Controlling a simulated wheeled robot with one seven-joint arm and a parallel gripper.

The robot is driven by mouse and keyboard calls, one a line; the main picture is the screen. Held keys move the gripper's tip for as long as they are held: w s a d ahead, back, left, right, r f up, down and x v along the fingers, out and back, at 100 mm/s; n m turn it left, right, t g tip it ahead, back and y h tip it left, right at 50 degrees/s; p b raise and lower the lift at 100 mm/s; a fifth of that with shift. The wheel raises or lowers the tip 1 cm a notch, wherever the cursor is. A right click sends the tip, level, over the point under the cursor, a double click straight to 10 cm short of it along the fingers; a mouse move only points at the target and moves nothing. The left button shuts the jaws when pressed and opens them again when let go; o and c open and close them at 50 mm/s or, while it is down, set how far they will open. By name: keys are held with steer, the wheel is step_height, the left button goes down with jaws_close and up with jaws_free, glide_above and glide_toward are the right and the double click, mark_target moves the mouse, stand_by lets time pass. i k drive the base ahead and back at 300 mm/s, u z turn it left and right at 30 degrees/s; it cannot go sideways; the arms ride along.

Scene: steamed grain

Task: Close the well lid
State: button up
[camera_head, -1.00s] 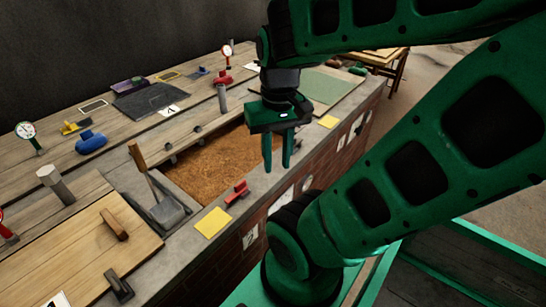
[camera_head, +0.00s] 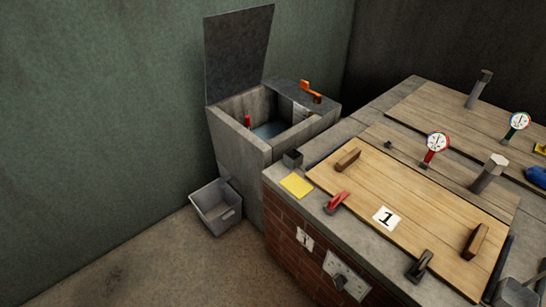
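The well (camera_head: 238,137) is a grey concrete box in the corner, left of the brick counter. Its dark grey lid (camera_head: 238,55) stands open, upright at the back left of the opening. Bluish water (camera_head: 270,130) shows inside, with a small red item (camera_head: 247,121) at the inner left. An orange handle-like part (camera_head: 310,92) sits on the dark top plate at the well's back right. My gripper is outside this view.
A grey bin (camera_head: 216,206) stands on the floor against the well's front left. The brick counter (camera_head: 290,215) carries a wooden cover marked 1 (camera_head: 400,195), a red clamp (camera_head: 337,202), a black clamp (camera_head: 419,265), a yellow card (camera_head: 296,185) and gauges (camera_head: 435,147). The floor in front is clear.

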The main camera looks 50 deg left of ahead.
mark_target(235, 42)
steer(key=u, duration=1.7)
steer(key=k, duration=0.6)
steer(key=u, duration=0.5)
steer(key=i, duration=0.7)
steer(key=u, duration=0.8)
steer(key=i, duration=1.15)
steer(key=z, duration=0.65)
steer(key=i, duration=0.95)
steer(key=z, duration=0.7)
